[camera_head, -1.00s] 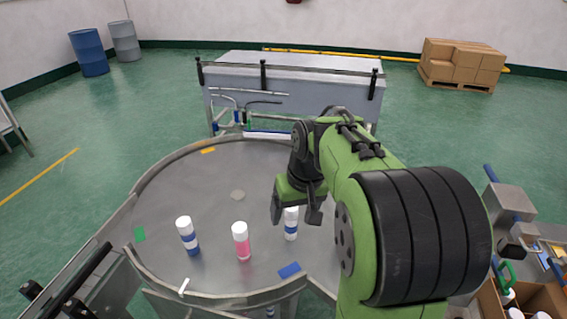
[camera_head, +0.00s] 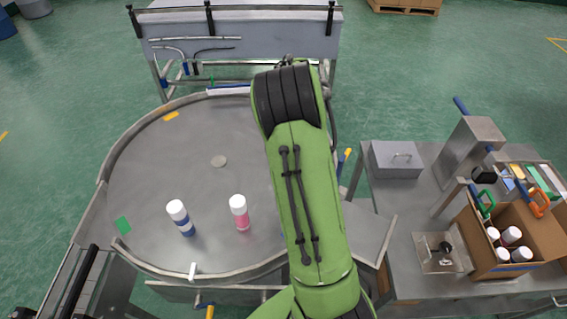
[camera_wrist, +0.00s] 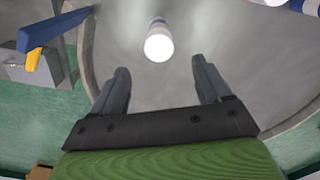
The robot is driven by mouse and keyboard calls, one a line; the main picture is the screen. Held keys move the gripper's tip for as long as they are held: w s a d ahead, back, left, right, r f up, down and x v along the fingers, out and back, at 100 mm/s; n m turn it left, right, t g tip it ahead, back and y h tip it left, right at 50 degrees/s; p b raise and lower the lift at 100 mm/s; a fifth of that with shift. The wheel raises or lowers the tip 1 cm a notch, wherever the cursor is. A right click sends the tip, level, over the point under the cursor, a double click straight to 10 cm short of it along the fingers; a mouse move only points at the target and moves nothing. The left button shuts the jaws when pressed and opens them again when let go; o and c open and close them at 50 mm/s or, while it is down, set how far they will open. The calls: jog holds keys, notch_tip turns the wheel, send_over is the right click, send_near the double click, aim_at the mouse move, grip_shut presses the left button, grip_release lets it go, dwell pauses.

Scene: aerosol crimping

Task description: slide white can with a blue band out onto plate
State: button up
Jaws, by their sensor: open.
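A white can with a blue band (camera_wrist: 158,42) stands on the grey round table (camera_head: 150,150). In the wrist view it is just ahead of my gripper (camera_wrist: 160,68), centred between the two spread fingers, with nothing held. In the head view my green arm covers the gripper and most of this can; only a sliver shows at the arm's edge. A flat grey plate (camera_head: 362,232) joins the round table to the bench at its right.
A pink-banded white can (camera_head: 240,212) and another white can with blue (camera_head: 180,217) stand to the left. A low rim edges the table. The bench (camera_head: 395,200) carries a press (camera_head: 470,150) and a cardboard box of cans (camera_head: 535,240). The table's far side is clear.

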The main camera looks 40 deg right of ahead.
jog(key=f+b, duration=0.1)
jog(key=f, duration=0.6)
jog(key=f+b, duration=0.1)
jog(key=f, duration=0.5)
jog(key=shift+s+f, duration=0.2)
jog(key=shift+f, duration=0.2)
jog(key=shift+r, duration=0.1)
jog(key=shift+c, duration=0.4)
